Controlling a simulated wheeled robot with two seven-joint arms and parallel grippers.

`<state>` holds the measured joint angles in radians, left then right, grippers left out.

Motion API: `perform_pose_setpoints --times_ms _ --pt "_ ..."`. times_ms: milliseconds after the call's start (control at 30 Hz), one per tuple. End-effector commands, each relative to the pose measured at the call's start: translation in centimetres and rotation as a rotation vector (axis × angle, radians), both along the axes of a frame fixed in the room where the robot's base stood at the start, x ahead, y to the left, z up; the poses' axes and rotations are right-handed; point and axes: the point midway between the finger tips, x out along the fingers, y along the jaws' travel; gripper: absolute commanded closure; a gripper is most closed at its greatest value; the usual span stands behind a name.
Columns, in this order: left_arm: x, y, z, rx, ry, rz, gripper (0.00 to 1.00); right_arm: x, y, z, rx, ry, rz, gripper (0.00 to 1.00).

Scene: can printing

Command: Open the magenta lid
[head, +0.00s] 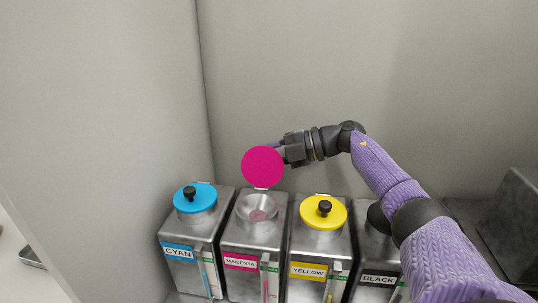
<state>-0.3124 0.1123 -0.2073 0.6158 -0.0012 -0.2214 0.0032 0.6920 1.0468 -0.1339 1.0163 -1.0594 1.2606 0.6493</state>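The magenta lid (262,166) stands upright at the back of the magenta tank (251,244), its round flat face toward me. The tank's round funnel-like opening (258,208) is uncovered, with a pinkish tone inside. My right gripper (281,150) is at the upper right edge of the lid, partly behind it. Its fingertips are mostly hidden, so I cannot tell whether they are open, shut or touching the lid. My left gripper is not in view.
The cyan tank's blue lid (196,197) and the yellow tank's lid (323,212) are shut, each with a black knob. The black tank (376,252) is partly behind my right arm. Grey walls stand behind and at the left.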

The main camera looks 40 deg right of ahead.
Motion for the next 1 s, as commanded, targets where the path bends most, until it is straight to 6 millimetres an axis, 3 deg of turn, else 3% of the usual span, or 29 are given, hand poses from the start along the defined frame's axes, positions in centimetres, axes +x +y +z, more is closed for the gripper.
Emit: perform_pose_setpoints --times_ms 767,1000 --pt "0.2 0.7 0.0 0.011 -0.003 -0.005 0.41 0.0 0.0 0.0 -0.001 0.001 -0.001 1.00" --pt "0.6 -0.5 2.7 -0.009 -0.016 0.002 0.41 -0.5 0.5 1.2 -0.101 -0.076 0.001 1.00"
